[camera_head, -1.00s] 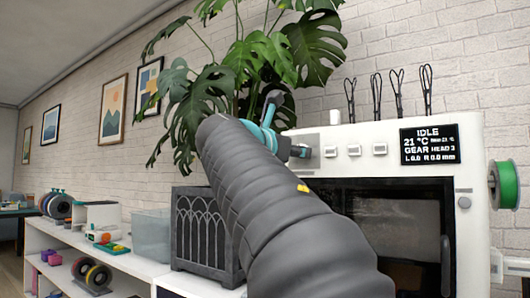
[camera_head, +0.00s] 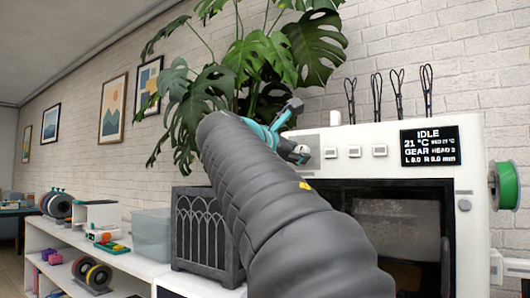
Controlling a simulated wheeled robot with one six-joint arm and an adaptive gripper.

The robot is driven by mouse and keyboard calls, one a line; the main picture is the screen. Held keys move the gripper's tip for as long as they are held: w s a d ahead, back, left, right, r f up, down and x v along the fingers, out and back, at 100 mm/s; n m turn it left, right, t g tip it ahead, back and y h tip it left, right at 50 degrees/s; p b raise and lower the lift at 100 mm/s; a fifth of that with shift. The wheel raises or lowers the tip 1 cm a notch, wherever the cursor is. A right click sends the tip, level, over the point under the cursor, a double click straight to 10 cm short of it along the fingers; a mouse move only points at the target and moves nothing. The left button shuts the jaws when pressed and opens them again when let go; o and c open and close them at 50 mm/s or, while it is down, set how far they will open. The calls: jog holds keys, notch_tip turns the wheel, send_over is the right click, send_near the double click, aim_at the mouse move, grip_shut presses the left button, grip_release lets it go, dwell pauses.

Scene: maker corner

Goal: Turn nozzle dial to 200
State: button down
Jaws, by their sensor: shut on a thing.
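The white printer (camera_head: 470,230) stands at the right, with a dark screen (camera_head: 430,146) on its upper front. The screen reads IDLE, 21 °C, GEAR HEAD 3, L 0.0 R 0.0 mm; some smaller text is too small to read. My gripper (camera_head: 301,154) is at the left end of the printer's upper panel, left of the row of small square buttons. It is shut on the nozzle dial, which my fingers and wrist hide. I cannot read the dial's marks or its pointer.
Small square buttons (camera_head: 354,151) sit close to the right of my gripper. A leafy plant (camera_head: 270,60) rises behind my arm. A dark arched crate (camera_head: 205,235) and a clear bin (camera_head: 152,235) stand on the white shelf at left. A green spool (camera_head: 505,185) hangs on the printer's right side.

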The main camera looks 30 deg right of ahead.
jog(key=shift+r+m+b, duration=0.1)
jog(key=shift+m+b, duration=0.4)
jog(key=shift+m, duration=3.1)
jog(key=c, duration=0.8)
grip_release()
jog(key=v, duration=1.2)
jog(key=shift+s+r, duration=0.15)
jog(key=shift+d+m, duration=0.1)
jog(key=shift+m, duration=0.2)
